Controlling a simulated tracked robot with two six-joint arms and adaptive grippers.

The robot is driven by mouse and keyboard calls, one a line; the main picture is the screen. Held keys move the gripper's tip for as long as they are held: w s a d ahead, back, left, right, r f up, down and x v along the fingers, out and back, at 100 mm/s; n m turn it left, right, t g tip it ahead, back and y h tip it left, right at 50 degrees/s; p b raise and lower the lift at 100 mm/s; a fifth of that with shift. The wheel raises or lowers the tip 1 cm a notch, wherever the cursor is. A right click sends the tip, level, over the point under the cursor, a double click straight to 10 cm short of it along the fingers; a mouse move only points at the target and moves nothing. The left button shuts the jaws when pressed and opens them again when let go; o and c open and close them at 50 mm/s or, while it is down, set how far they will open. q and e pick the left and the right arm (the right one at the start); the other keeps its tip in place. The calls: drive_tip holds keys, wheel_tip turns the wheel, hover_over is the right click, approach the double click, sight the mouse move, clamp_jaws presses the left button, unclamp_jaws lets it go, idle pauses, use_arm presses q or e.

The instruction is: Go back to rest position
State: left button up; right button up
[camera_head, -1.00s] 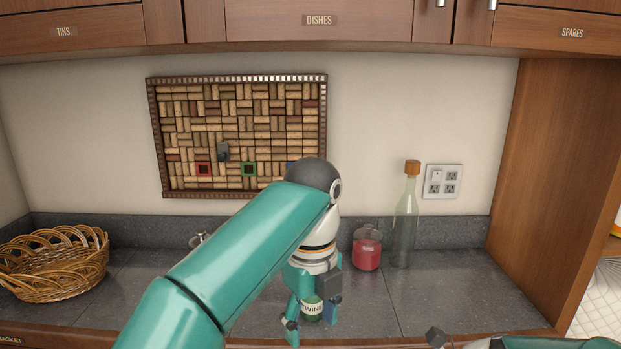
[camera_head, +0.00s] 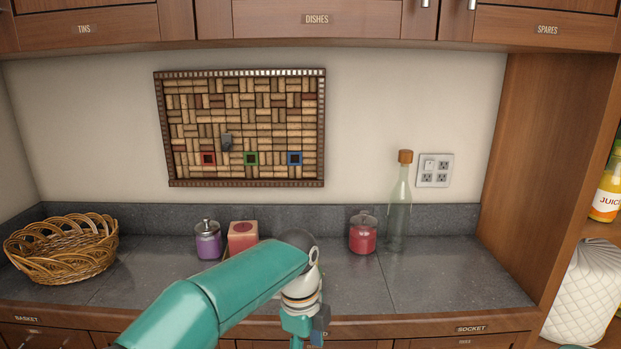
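My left arm comes in from the lower left. Its wrist points down in front of the counter's front edge. My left gripper (camera_head: 304,335) is at the bottom edge of the picture, with its fingertips cut off. I cannot tell whether it is open, shut or holding anything. My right gripper is not in view. The green bottle labelled "WINE" from the earlier frame does not show now. My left arm hides part of the counter (camera_head: 430,280) near its middle.
A wicker basket (camera_head: 62,250), a purple jar (camera_head: 208,242), a red box (camera_head: 242,235), a red jar (camera_head: 362,235) and a corked clear bottle (camera_head: 398,215) stand on the counter. A cork board (camera_head: 240,115) hangs behind. The counter's right part is clear. Juice (camera_head: 607,193) stands on the right shelf.

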use_arm(q)
drive_tip(key=s+a+f+n+h, duration=0.15)
drive_tip(key=f+n, duration=0.25)
drive_tip(key=f, duration=0.4)
drive_tip(key=s+a+f+n, duration=0.3)
drive_tip(key=f+n, duration=0.1)
drive_tip(key=f, duration=0.5)
drive_tip(key=s+a+f+n+h, duration=0.1)
drive_tip(key=s+a+f+n, duration=0.2)
drive_tip(key=f, duration=0.5)
drive_tip(key=s+a+f+n, duration=0.2)
drive_tip(key=s+f+n, duration=0.2)
drive_tip(key=s+n, duration=0.3)
drive_tip(key=s+a+f+n, duration=0.2)
drive_tip(key=s+f+n, duration=0.2)
drive_tip(key=s+n, duration=0.3)
drive_tip(key=shift+s+a+n+t, duration=0.15)
drive_tip(key=shift+s+n+t, duration=0.2)
drive_tip(key=shift+s, duration=0.55)
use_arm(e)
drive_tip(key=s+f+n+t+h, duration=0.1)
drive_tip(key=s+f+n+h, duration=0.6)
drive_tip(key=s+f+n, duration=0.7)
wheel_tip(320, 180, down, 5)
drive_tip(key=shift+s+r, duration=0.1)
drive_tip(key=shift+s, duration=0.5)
